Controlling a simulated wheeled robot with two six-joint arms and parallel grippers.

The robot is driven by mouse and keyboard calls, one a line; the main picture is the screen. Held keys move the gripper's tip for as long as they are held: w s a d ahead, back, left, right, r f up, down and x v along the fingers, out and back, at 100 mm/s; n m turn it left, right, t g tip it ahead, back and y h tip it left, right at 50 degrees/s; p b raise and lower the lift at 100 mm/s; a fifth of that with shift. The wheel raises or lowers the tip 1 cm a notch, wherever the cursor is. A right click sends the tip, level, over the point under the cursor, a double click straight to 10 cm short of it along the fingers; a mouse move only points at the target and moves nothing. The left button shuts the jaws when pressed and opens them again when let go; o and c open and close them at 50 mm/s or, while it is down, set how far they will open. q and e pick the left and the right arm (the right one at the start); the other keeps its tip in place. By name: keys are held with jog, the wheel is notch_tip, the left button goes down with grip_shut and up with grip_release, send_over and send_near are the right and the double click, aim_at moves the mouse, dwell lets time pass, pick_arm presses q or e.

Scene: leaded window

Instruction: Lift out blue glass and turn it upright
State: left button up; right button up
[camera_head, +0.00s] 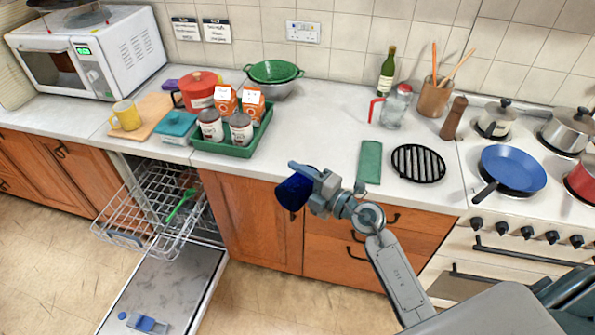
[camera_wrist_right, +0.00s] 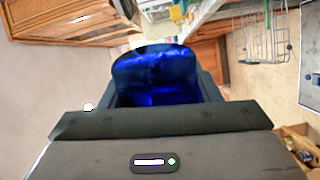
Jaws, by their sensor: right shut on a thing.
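The dark blue glass (camera_head: 293,191) is held in my right gripper (camera_head: 312,186), in the air in front of the cabinets, just below the counter's front edge. In the right wrist view the blue glass (camera_wrist_right: 155,75) sits between the jaws. It looks tilted; I cannot tell for sure which way its mouth faces. The pulled-out dishwasher rack (camera_head: 128,238) is at the lower left, well apart from the glass, with a green utensil (camera_head: 180,206) in it. My left gripper is not in view.
The dishwasher door (camera_head: 160,290) lies open, low in front. A green tray (camera_head: 215,153) with cans and cartons stands on the counter (camera_head: 320,130). A green cloth (camera_head: 370,162), a black trivet (camera_head: 418,163) and a glass jug (camera_head: 395,108) are further right. The counter's middle is clear.

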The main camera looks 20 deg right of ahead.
jog(key=m+p, duration=0.1)
jog(key=p, duration=0.1)
jog(key=m+p, duration=0.3)
jog(key=shift+a+r+p, duration=0.1)
jog(key=shift+r+p, duration=0.15)
jog(key=shift+p, duration=0.15)
jog(key=shift+s+f+m, duration=0.1)
jog(key=shift+f+m, duration=0.35)
jog(key=shift+m, duration=0.65)
jog(key=shift+f+m, duration=0.1)
jog(key=shift+m, duration=0.6)
jog(key=m, duration=0.2)
jog(key=shift+a+f+m, duration=0.1)
jog(key=shift+a+m, duration=0.1)
jog(key=shift+m, duration=0.2)
jog(key=m, duration=0.6)
jog(key=shift+s+a+f+m, duration=0.1)
jog(key=shift+s+a+m, duration=0.2)
jog(key=shift+m, duration=0.1)
